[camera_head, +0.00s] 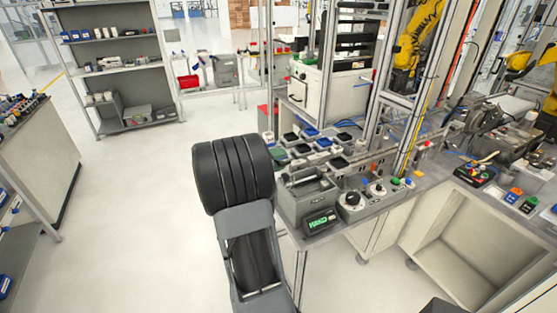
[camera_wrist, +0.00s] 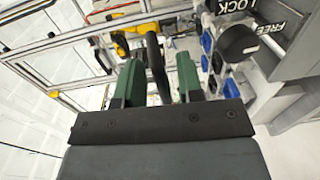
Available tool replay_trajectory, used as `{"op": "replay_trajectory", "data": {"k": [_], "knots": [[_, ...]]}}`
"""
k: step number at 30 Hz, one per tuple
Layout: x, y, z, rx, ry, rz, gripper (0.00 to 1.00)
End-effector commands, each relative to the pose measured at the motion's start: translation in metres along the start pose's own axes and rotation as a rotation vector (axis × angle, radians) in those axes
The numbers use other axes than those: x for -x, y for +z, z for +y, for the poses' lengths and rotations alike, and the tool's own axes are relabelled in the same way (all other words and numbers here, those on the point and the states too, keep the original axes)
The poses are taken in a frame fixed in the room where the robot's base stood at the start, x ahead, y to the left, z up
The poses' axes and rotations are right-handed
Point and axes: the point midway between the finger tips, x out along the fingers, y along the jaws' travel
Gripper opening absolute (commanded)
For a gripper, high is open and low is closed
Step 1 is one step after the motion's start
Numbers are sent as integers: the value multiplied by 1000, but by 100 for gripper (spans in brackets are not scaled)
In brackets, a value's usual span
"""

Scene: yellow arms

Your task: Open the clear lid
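My gripper (camera_wrist: 158,72) shows in the wrist view with two green fingers standing apart. A dark curved bar (camera_wrist: 156,62) shows in the gap between them, with space on both sides. I cannot tell whether it lies between the fingertips or beyond them, or what it belongs to. No clear lid can be made out for sure in either view. A grey device (camera_head: 306,196) with a handle on top and a green-lettered front stands on the bench right of my arm.
Small bins (camera_head: 318,140) with dark and blue insides stand behind the grey device. Round-knobbed units (camera_head: 352,200) sit to its right. Metal frame posts (camera_head: 412,100) rise from the bench. A grey panel (camera_wrist: 285,35) marked LOCK and FREE is at the wrist view's upper right.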

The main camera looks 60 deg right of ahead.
Motion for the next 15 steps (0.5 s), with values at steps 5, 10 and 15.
{"op": "replay_trajectory", "data": {"k": [5,10,15], "knots": [[11,-1,-1,-1,2,2,34],[42,-1,-3,-2,0,6,34],[78,-1,-3,-3,0,6,34]]}}
